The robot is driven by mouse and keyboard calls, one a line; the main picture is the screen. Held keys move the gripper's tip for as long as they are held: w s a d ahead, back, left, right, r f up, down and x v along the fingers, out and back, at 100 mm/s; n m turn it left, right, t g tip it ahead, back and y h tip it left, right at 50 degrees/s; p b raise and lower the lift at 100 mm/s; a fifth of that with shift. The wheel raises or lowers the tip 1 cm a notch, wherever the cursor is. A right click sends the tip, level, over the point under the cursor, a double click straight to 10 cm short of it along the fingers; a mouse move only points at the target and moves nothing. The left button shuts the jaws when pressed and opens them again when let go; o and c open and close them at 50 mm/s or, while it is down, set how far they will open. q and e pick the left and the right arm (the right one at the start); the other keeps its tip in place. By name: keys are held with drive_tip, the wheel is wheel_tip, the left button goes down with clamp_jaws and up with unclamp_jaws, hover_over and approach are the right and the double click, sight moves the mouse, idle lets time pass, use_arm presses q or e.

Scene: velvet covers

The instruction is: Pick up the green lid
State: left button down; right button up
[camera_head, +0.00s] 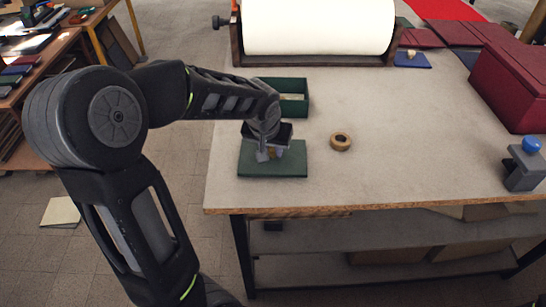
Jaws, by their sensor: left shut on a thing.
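The green lid (292,162) is a flat dark green square near the table's front left edge. My left gripper (270,154) is over the lid from above, shut on the small knob at its middle. The gripper mostly hides the knob. I cannot tell whether the lid rests on the table or is slightly raised. An open green box (306,104) stands just behind the lid, partly hidden by my left arm. My right gripper is not in view.
A tape roll (341,142) lies right of the lid on the grey table (420,150). A large white roll (318,25) stands at the back. A blue lid (424,62), a dark red box (510,85) and a grey device with a blue knob (525,166) are right. The table's middle is clear.

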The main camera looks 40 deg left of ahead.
sight(272, 150)
use_arm(q)
drive_tip(key=shift+r, duration=0.1)
wheel_tip(272, 150, up, 10)
drive_tip(key=shift+b, duration=0.45)
drive_tip(key=shift+a, duration=0.1)
idle(0.6)
